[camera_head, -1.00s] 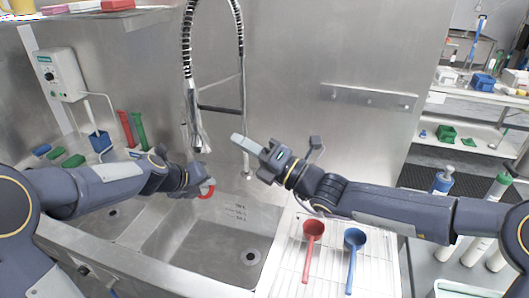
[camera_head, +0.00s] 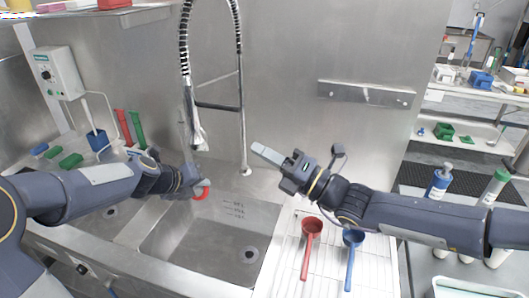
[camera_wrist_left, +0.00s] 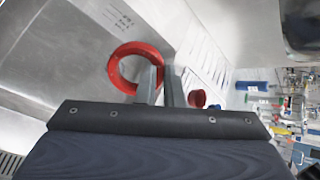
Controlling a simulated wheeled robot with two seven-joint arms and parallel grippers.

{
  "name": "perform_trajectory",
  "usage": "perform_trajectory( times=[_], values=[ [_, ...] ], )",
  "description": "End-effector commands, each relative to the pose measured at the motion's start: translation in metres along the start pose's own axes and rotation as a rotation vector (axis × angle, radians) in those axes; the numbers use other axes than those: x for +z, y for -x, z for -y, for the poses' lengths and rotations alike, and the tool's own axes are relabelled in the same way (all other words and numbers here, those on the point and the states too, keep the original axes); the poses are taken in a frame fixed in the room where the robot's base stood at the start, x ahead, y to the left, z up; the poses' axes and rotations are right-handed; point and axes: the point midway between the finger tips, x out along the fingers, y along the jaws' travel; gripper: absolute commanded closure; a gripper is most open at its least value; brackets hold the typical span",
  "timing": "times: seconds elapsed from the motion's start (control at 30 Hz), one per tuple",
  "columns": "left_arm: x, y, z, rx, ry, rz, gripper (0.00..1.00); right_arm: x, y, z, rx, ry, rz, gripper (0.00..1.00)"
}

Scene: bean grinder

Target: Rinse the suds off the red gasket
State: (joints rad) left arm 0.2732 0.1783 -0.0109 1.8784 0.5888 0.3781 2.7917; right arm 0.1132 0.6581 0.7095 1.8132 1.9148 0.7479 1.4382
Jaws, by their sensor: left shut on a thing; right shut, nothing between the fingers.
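The red gasket (camera_head: 201,190) is a red ring held by my left gripper (camera_head: 200,184) over the sink, below the spray head. In the left wrist view the ring (camera_wrist_left: 121,64) is pinched between the two fingers (camera_wrist_left: 160,88). No suds can be made out on it. The spray head (camera_head: 197,132) hangs from a coiled hose; no water is seen coming from it. The sink basin (camera_head: 190,245) lies below, with a drain on its floor. My right gripper (camera_head: 268,154) is shut and empty, to the right of the tap pipe (camera_head: 244,120).
A red scoop (camera_head: 311,228) and a blue scoop (camera_head: 353,238) lie on the drying rack (camera_head: 330,270) at right. Green and blue brushes (camera_head: 71,160) lie at left by a wall box (camera_head: 60,72). A bare hook rail (camera_head: 366,94) is on the back wall.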

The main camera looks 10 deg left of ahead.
Motion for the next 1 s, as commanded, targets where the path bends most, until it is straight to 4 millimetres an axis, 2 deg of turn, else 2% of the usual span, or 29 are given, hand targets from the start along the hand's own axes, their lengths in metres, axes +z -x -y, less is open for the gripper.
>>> perform_trajectory(
  times=[0.7, 1.0],
  values=[
    [-0.024, 0.043, -0.03, 0.001, 0.0, 0.0, 1.0, -0.004, 0.002, 0.007, 0.0, 0.0, 0.0, 1.0],
    [-0.027, 0.048, -0.033, -0.001, 0.0, 0.0, 1.0, -0.004, 0.002, 0.007, 0.0, 0.0, 0.0, 1.0]
  ],
)
